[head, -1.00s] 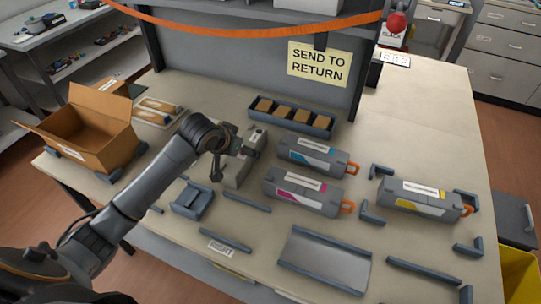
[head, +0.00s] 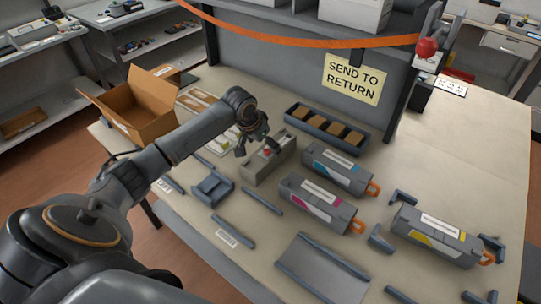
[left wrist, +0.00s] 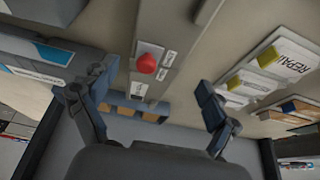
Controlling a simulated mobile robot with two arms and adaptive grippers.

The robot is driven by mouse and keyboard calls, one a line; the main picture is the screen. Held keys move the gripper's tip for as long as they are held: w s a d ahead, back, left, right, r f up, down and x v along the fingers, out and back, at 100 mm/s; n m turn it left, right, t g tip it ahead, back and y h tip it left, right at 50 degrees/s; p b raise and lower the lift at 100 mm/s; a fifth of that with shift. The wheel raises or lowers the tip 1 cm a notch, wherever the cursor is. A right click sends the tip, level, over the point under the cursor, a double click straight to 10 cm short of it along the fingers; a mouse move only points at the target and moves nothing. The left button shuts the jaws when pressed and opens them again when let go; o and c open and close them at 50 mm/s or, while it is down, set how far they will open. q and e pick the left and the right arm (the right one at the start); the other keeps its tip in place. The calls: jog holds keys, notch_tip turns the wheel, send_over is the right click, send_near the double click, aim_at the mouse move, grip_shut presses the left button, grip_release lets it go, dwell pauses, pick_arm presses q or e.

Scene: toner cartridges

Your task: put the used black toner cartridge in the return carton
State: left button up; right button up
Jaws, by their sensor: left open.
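An open brown cardboard carton (head: 133,118) stands at the left end of the table, flaps up. No black-marked cartridge can be made out. Cartridges with cyan (head: 338,170), magenta (head: 318,203) and yellow (head: 436,233) marks lie on the table, each with an orange loop at its right end. My left gripper (head: 256,141) is open and empty by a grey box with a red button (head: 268,159). In the left wrist view the red button (left wrist: 147,63) shows beyond the parted fingers (left wrist: 155,86). My right gripper is out of view.
A dark tray with several brown blocks (head: 288,121) sits behind the cyan cartridge. Low grey rails, a small cradle (head: 212,188) and a flat grey plate (head: 322,272) occupy the front. A "SEND TO RETURN" sign (head: 352,80) hangs behind.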

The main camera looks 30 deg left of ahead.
pick_arm(q)
jog(key=shift+w+d+f, duration=0.1)
jog(key=shift+w+f, duration=0.05)
jog(key=shift+f, duration=0.2)
jog(key=x, duration=0.1)
jog(key=p+x, duration=0.1)
jog(key=x, duration=0.1)
jog(key=shift+w+d+f, duration=0.2)
jog(key=shift+w+d, duration=0.05)
jog(key=shift+w+f, duration=0.15)
jog(key=shift+f, duration=0.2)
jog(key=c, duration=1.7)
jog(key=shift+c, duration=0.2)
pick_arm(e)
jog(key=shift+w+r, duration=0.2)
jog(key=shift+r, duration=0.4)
pick_arm(q)
jog(key=shift+r, duration=0.15)
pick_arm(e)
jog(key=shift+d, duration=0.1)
